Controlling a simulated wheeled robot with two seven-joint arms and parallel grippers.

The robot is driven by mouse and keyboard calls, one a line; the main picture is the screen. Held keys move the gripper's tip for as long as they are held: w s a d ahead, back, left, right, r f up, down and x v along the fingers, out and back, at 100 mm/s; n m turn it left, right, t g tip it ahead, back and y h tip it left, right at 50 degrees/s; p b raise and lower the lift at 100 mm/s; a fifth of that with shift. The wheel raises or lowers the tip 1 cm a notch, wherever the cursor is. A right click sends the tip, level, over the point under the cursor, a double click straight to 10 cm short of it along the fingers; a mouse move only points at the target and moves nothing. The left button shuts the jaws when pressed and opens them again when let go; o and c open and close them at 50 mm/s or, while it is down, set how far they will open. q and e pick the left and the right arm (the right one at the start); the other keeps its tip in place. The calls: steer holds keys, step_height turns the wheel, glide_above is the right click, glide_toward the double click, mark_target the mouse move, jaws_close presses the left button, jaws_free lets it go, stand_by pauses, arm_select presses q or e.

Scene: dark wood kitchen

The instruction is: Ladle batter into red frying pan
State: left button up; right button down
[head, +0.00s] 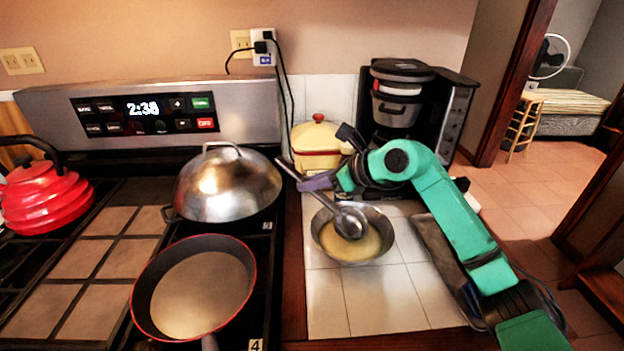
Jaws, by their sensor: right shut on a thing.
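The red-rimmed frying pan (148,277) sits on the stove at the front, its handle toward me. Its inside shows a pale, flat surface; I cannot tell whether that is batter. A metal bowl (386,249) of yellow batter (345,245) stands on the white tiled counter right of the stove. My right gripper (318,182) is shut on the handle of a metal ladle (351,222). The ladle's head is over the bowl, low at the batter; whether it touches the batter is unclear. My left gripper is not in view.
A lidded metal wok (225,188) stands behind the pan. A red kettle (45,200) is at the left of the stove. A yellow pot (317,143) and a black coffee maker (412,105) stand behind the bowl. The counter tiles before the bowl are clear.

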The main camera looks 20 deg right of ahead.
mark_target(323, 197)
steer(key=f, duration=0.1)
steer(key=f+b, duration=0.2)
steer(key=shift+s+d+f, duration=0.25)
steer(key=shift+s+d, duration=0.05)
steer(key=shift+s+d+f+b, duration=0.1)
steer(key=shift+s+d+b, duration=0.1)
steer(key=shift+b, duration=0.2)
step_height(323, 197, up, 10)
steer(key=p, duration=0.7)
steer(key=shift+f+p, duration=0.15)
steer(key=shift+p, duration=0.25)
steer(key=p, duration=0.3)
steer(key=w+a+r+g+h+p, duration=0.1)
steer(key=p, duration=0.2)
steer(key=shift+w+r, duration=0.1)
steer(key=shift+r, duration=0.15)
steer(key=shift+f, duration=0.1)
steer(key=shift+a+p, duration=0.1)
steer(key=shift+p, duration=0.2)
